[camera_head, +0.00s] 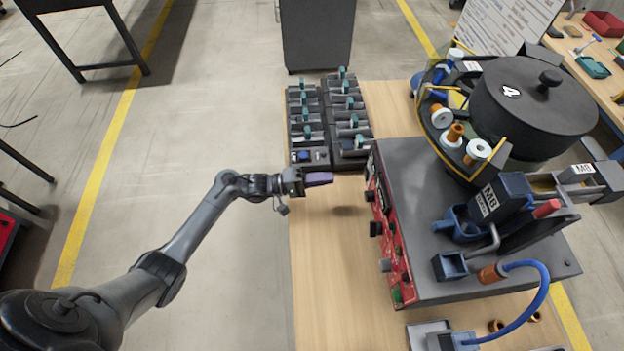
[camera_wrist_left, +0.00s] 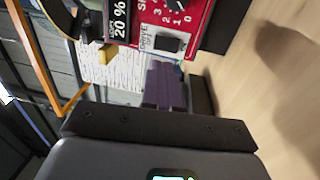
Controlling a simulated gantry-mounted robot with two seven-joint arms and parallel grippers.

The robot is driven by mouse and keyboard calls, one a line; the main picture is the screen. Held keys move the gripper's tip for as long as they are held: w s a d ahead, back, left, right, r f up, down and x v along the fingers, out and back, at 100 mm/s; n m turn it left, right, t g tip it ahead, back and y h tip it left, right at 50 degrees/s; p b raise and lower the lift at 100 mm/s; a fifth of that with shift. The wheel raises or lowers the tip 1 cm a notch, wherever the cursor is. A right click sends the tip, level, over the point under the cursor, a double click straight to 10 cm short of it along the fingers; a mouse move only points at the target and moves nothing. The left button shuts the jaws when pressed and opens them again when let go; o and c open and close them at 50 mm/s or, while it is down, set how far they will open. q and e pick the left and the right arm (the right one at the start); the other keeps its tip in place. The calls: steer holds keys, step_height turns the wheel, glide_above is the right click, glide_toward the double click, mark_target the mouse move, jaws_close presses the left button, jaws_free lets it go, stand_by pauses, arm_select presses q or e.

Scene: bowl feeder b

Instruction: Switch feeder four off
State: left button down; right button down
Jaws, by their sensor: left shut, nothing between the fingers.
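Feeder four (camera_head: 535,100) is a dark round lidded bowl marked 4 on a grey box at the right. The box's left face is a red control panel (camera_head: 392,232) with dark knobs, switches and a green button (camera_head: 397,296). In the left wrist view the red panel (camera_wrist_left: 143,30) shows close up, with a 20 % display, a numbered dial and a black switch (camera_wrist_left: 170,43) by a partly readable drive label. My left gripper (camera_head: 322,178) is shut and empty, left of the panel and apart from it. Its purple finger also shows in the wrist view (camera_wrist_left: 166,86). My right gripper is out of view.
A dark rack (camera_head: 325,95) with teal-topped parts stands on the wooden bench (camera_head: 335,270) behind my left gripper. A blue hose (camera_head: 535,285) loops at the front right. The bench in front of the gripper, left of the panel, is clear.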

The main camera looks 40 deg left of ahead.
mark_target(365, 172)
arm_select(q)
steer(key=b+x, duration=0.1)
steer(key=x, duration=0.7)
steer(key=shift+w+d, duration=0.15)
steer(key=shift+w, duration=0.05)
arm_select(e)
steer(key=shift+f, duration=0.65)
arm_select(q)
steer(key=shift+r, duration=0.1)
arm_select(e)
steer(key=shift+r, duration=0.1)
